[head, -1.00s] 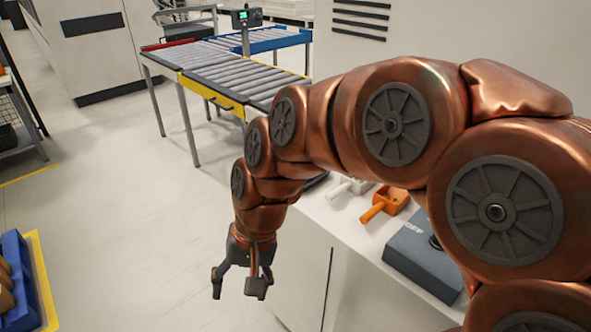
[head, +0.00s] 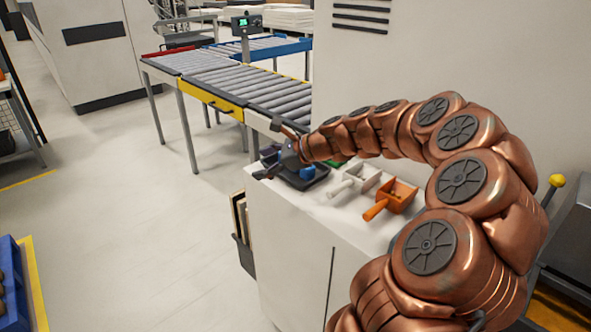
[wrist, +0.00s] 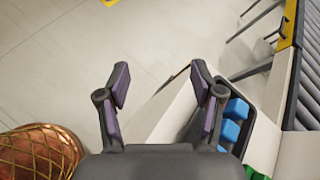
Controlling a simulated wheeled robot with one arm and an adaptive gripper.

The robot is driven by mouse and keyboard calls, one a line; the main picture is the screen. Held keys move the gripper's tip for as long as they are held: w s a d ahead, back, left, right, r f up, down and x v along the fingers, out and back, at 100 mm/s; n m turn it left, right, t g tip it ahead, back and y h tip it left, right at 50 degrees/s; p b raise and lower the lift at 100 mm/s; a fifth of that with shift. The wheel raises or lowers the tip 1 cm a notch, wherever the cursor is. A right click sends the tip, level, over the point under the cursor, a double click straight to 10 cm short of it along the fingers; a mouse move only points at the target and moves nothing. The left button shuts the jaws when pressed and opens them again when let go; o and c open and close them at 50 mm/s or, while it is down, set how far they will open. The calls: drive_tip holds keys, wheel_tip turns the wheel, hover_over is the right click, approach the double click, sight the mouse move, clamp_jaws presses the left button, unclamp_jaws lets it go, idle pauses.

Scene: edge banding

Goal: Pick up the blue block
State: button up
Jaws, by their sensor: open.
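My gripper (head: 268,150) is open and empty, near the left end of the white counter, close to a dark tray (head: 316,180). A blue block (head: 307,173) shows in the tray, partly hidden behind my gripper and arm. In the wrist view, the open fingers of my gripper (wrist: 160,85) have the floor and the counter's edge between them. There, blue blocks (wrist: 231,131) lie in the dark tray (wrist: 245,143), right of the right finger. That finger partly covers the tray.
A white scoop-like holder (head: 358,181) and an orange one (head: 393,198) stand on the counter (head: 285,205) to the right of the tray. A roller conveyor (head: 235,85) stands behind. Boards (head: 241,228) hang at the counter's left end.

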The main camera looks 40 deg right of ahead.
drive_tip(key=d+f+m+t+h, duration=0.1)
drive_tip(key=d+m, duration=0.2)
drive_tip(key=d, duration=0.3)
drive_tip(key=d+f+m+t+h+b, duration=0.1)
drive_tip(key=d+f+m, duration=0.1)
drive_tip(key=d, duration=0.3)
drive_tip(key=d+f+m+t+h, duration=0.1)
drive_tip(key=d+m, duration=0.2)
drive_tip(key=d, duration=0.3)
drive_tip(key=shift+w+d+f+m+h, duration=0.25)
drive_tip(key=shift+d+f+m+h, duration=0.1)
drive_tip(key=shift+m+h, duration=0.05)
drive_tip(key=shift+w+d, duration=0.1)
drive_tip(key=shift+x, duration=1.2)
drive_tip(key=w+f, duration=0.1)
drive_tip(key=w+a+f+p, duration=0.1)
drive_tip(key=shift+w+a, duration=0.25)
drive_tip(key=shift+w, duration=0.1)
drive_tip(key=shift+x, duration=0.85)
drive_tip(key=shift+d, duration=0.1)
drive_tip(key=c, duration=1.2)
drive_tip(key=shift+r, duration=0.15)
drive_tip(key=shift+c, duration=0.2)
